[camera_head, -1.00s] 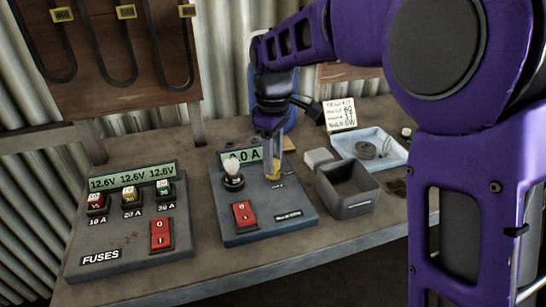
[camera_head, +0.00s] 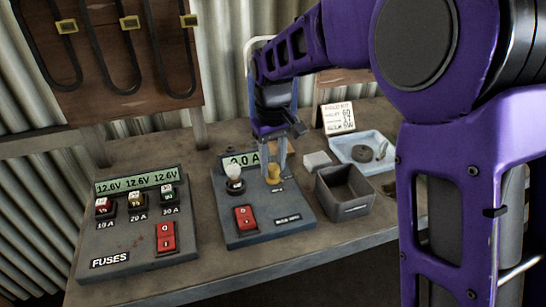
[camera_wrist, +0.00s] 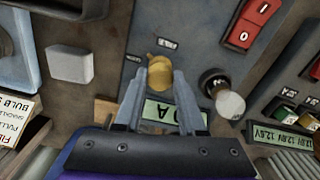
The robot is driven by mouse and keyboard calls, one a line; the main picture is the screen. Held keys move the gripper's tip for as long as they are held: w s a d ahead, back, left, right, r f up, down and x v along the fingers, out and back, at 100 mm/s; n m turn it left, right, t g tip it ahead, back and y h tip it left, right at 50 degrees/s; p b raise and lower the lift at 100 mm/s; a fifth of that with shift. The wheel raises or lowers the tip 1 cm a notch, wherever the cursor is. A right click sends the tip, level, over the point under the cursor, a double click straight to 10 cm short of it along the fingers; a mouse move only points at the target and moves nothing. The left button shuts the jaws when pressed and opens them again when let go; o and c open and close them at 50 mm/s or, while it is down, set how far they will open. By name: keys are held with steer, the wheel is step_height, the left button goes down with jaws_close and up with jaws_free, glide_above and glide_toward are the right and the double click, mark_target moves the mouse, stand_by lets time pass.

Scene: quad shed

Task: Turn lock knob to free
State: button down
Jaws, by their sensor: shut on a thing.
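The lock knob is a small yellow knob (camera_head: 273,175) on the right side of the grey middle panel (camera_head: 262,229). In the wrist view the knob (camera_wrist: 162,53) sits at the tips of my gripper. My gripper (camera_head: 275,168) points down at the panel from above and is shut on the knob, one finger on each side. In the wrist view my gripper's fingertips (camera_wrist: 161,76) hide part of the knob. Small labels lie beside the knob, too small to read.
The panel also bears a white bulb (camera_head: 235,175), a red switch (camera_head: 246,217) and a display (camera_head: 240,161). A fuse panel (camera_head: 125,240) stands left. A grey open bin (camera_head: 344,211), a white block (camera_head: 316,161) and a blue tray (camera_head: 386,165) stand right.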

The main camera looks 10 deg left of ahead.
mark_target(273, 166)
steer(key=m+p, duration=0.2)
steer(key=m, duration=0.3)
steer(key=shift+r+m, duration=0.1)
steer(key=shift+m, duration=0.2)
steer(key=m+p, duration=0.1)
steer(key=m, duration=0.4)
steer(key=shift+m, duration=0.3)
steer(key=c, duration=0.5)
jaws_free()
step_height(273, 166, up, 17)
steer(key=p, duration=0.2)
steer(key=shift+r, duration=0.15)
